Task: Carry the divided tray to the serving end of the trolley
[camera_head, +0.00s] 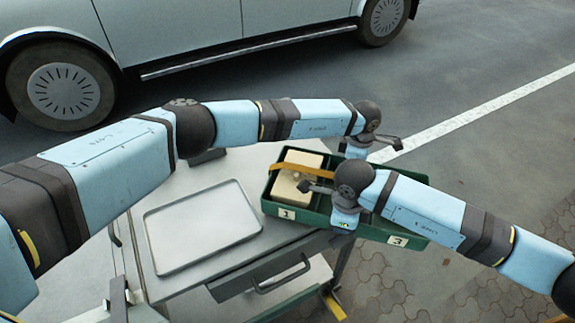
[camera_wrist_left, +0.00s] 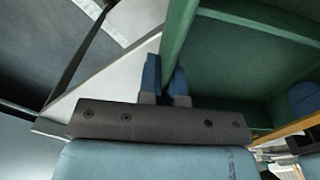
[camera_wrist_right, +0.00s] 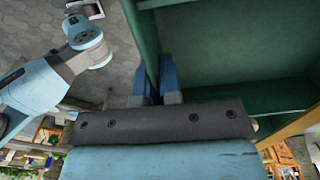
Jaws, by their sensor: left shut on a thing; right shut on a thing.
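The green divided tray (camera_head: 372,233) lies across the trolley's right end in the head view, its right part reaching past the trolley top. Labels 1 and 3 show on its near wall. A cream block (camera_head: 297,176) sits in its left part, beside an orange-brown strip (camera_head: 290,168). My left gripper (camera_head: 354,152) is shut on the far wall; the left wrist view shows its blue fingers (camera_wrist_left: 166,82) around the green wall. My right gripper (camera_head: 344,218) is shut on the near wall, seen also in the right wrist view (camera_wrist_right: 156,82). Whether the tray touches the trolley top is unclear.
The grey trolley (camera_head: 135,275) carries a shallow metal tray (camera_head: 200,228) left of the green tray. A handle (camera_head: 282,275) juts from its near side. A parked pale vehicle (camera_head: 190,30) stands behind. Open paving lies to the right.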

